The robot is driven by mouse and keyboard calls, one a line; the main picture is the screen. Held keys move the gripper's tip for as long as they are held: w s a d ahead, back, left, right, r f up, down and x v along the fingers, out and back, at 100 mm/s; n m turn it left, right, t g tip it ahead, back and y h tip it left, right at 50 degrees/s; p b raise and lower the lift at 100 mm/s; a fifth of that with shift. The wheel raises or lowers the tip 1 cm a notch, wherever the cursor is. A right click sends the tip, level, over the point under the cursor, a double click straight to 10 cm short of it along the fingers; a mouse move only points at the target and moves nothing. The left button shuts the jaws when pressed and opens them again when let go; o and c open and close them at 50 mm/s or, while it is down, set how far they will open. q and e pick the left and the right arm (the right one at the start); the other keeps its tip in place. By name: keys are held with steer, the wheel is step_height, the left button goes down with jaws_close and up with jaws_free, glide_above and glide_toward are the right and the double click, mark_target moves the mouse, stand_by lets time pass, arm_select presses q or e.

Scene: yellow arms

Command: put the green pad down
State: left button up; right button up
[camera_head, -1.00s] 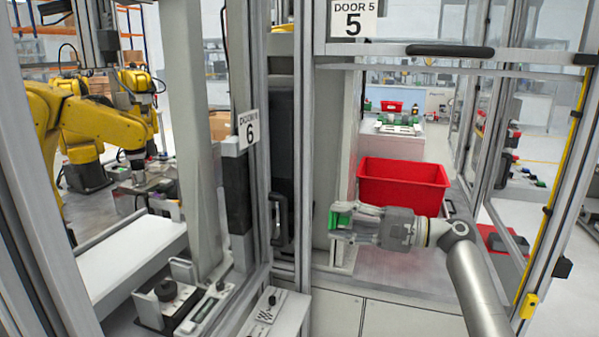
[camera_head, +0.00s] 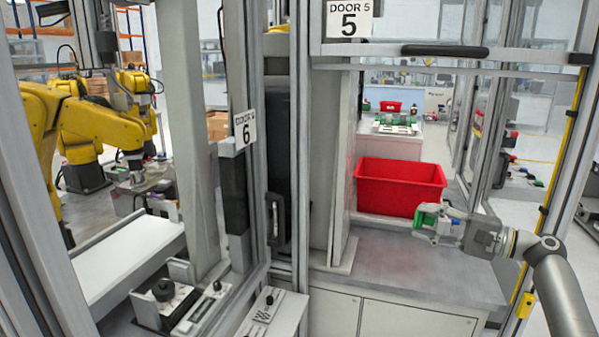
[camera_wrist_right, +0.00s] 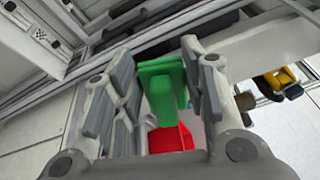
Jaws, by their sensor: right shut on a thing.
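The green pad (camera_head: 426,216) is between the fingers of my right gripper (camera_head: 430,222), which is shut on it. The gripper holds it in front of the red bin's lower right corner, above the grey counter (camera_head: 400,262) in the head view. In the right wrist view the green pad (camera_wrist_right: 160,85) shows between the two fingers of the gripper (camera_wrist_right: 155,90), with red just beyond it. My left gripper is in neither view.
A red bin (camera_head: 400,185) stands at the back of the counter. Door frame posts (camera_head: 300,150) bound the opening on the left. A glass door and yellow-edged post (camera_head: 560,170) stand at the right. The counter's front left is bare.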

steer(key=s+a+f+m+t+h, duration=0.2)
steer(key=s+a+f, duration=0.3)
steer(key=f, duration=0.4)
steer(key=s+a+f+m+t+h, duration=0.1)
steer(key=s+a+f, duration=0.35)
steer(key=f, duration=0.35)
steer(key=s+m+t+h, duration=0.4)
steer(key=s+m+h, duration=0.4)
steer(key=s, duration=1.4)
steer(key=shift+f+t+h, duration=0.3)
steer(key=shift+f+h, duration=0.1)
steer(key=shift+h, duration=1.5)
steer(key=shift+d, duration=0.1)
